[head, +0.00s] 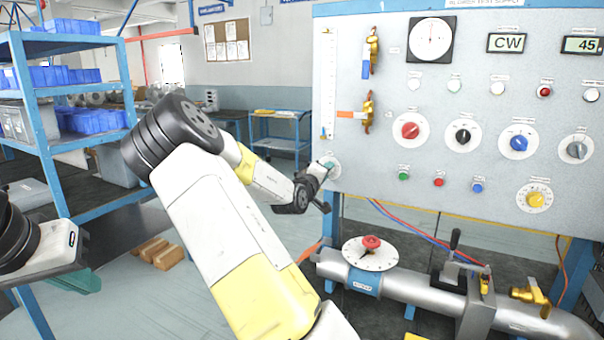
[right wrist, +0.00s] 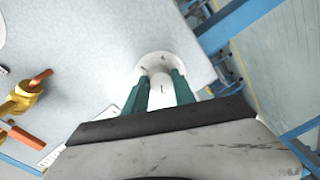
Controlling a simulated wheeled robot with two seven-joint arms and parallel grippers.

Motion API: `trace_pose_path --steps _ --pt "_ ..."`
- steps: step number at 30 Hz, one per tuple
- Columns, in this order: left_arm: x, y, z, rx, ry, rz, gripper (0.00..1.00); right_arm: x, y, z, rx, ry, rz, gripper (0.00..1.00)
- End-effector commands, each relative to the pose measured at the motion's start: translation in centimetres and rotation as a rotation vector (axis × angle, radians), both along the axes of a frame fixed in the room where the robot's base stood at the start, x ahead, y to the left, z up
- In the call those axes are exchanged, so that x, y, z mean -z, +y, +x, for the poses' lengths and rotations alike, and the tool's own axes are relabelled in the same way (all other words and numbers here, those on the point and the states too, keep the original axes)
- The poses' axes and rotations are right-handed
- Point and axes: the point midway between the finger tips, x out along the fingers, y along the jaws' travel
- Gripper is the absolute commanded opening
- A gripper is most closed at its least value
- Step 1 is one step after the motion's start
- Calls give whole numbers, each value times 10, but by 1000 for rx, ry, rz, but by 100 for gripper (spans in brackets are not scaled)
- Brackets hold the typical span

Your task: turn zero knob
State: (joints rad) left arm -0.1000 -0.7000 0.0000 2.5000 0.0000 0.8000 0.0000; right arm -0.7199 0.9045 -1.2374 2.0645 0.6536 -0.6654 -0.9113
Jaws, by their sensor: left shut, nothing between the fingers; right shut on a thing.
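The zero knob (right wrist: 161,80) sits on a round white dial plate (right wrist: 152,60) near the panel's edge in the right wrist view. My right gripper (right wrist: 160,88) has its teal fingers on either side of the knob and is shut on it. In the head view the dial plate (head: 331,163) shows at the panel's lower left, below the vertical scale. My right wrist and gripper are in front of it and hide most of the knob. My left gripper (head: 84,281) is at the lower left in the head view, shut and empty, well away from the panel.
The panel (head: 380,200) carries a gauge (head: 432,40), several coloured knobs, buttons and brass valves (head: 369,110). Below it runs a metal pipe (head: 410,287) with a red-knobbed disc (head: 371,248). A blue shelf (head: 30,100) with bins stands at left.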

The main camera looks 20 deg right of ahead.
Motion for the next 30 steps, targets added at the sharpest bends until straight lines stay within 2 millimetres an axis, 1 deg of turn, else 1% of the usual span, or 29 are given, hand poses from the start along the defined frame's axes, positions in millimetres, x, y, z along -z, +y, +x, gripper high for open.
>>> trace_pose_path --steps 3,10,26,27,29,30 --pt "0 0 0 0 0 0 0 2 1 0 -1 49 -37 0" --pt "0 0 0 0 0 0 0 1 1 0 0 101 -80 0" --pt "0 0 0 0 0 0 0 2 0 -1 0 117 -92 0" --pt "0 0 0 0 0 0 0 2 0 -1 0 117 -92 39" --pt "0 0 0 0 0 0 0 2 0 0 0 115 -92 51" --pt "0 0 0 0 0 0 0 1 0 0 0 115 -92 53"
